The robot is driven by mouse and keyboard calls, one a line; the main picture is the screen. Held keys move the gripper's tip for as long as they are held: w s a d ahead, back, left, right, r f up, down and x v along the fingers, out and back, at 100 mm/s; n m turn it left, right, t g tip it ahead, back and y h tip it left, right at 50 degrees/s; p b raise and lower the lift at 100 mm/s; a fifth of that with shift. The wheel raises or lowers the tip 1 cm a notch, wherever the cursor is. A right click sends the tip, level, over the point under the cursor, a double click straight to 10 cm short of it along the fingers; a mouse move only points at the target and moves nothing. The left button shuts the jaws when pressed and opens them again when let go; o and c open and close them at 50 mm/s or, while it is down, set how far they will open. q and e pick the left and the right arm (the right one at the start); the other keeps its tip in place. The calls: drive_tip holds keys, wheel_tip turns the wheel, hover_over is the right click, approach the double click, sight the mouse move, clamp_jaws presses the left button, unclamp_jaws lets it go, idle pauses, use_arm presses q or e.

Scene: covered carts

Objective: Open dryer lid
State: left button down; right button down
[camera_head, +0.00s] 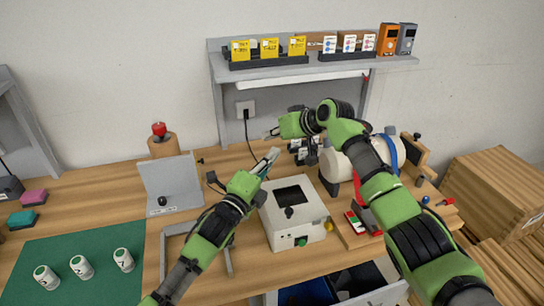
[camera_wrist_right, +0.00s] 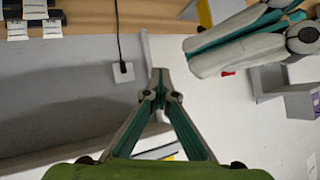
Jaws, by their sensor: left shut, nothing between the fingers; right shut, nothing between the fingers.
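A white box-shaped machine (camera_head: 309,228), probably the dryer, stands mid-table with a dark square on top, a black knob and a green button. I cannot tell whether the dark square is a lid window or an opening. My left gripper (camera_head: 270,158) is shut and empty, above the table just behind the box. My right gripper (camera_head: 270,133) is shut and empty, farther back near the wall. In the right wrist view its fingers (camera_wrist_right: 160,78) meet at the tips, and my left gripper (camera_wrist_right: 238,45) shows at upper right. Neither gripper touches the box.
A grey case (camera_head: 173,176) with a raised panel stands left. A shelf (camera_head: 300,73) with small boxes is above the back. A green mat (camera_head: 60,245) holds white containers at front left.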

idle(0.5)
drive_tip(key=c, duration=1.9)
unclamp_jaws()
